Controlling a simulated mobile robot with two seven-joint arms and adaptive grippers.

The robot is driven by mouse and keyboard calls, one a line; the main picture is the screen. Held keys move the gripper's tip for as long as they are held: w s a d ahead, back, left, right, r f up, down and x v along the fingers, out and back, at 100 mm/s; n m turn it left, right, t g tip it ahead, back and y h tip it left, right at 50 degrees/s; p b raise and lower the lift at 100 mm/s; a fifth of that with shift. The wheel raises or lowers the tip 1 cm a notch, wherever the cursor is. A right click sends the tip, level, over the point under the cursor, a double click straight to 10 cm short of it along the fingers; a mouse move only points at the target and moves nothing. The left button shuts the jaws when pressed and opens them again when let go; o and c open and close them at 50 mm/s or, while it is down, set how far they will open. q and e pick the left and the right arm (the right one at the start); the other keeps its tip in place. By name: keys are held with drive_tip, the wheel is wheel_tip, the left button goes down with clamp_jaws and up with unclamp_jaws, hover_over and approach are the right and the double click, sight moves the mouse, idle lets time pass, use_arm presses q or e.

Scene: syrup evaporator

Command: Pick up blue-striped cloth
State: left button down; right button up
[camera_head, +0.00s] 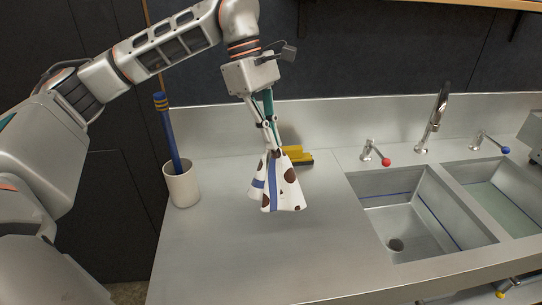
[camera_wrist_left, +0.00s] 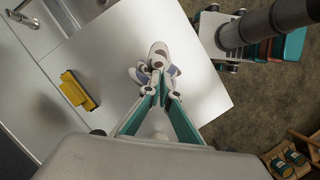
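The blue-striped cloth (camera_head: 284,193) is white with brown spots and a blue stripe. It hangs in a flared bunch from my left gripper (camera_head: 270,142), with its lower hem spread over the counter. Whether the hem touches the counter is hard to tell. In the left wrist view my left gripper (camera_wrist_left: 160,86) has its fingers close together on the gathered cloth (camera_wrist_left: 158,52). The pinched part of the cloth is mostly hidden by the fingers. My right gripper is in neither view.
A yellow block-like thing with a dark base (camera_head: 297,156) lies behind the cloth. A white cup (camera_head: 182,187) with a blue stick (camera_head: 167,132) stands at left. Two sink basins (camera_head: 408,222) with a tap (camera_head: 433,118) are at right. The front of the counter (camera_head: 255,265) is clear.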

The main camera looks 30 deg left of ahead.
use_arm(q)
wheel_tip(320, 180, up, 3)
drive_tip(key=shift+f, duration=0.1)
drive_tip(key=c, duration=1.7)
unclamp_jaws()
drive_tip(key=o, duration=0.4)
drive_tip(key=shift+o, duration=0.2)
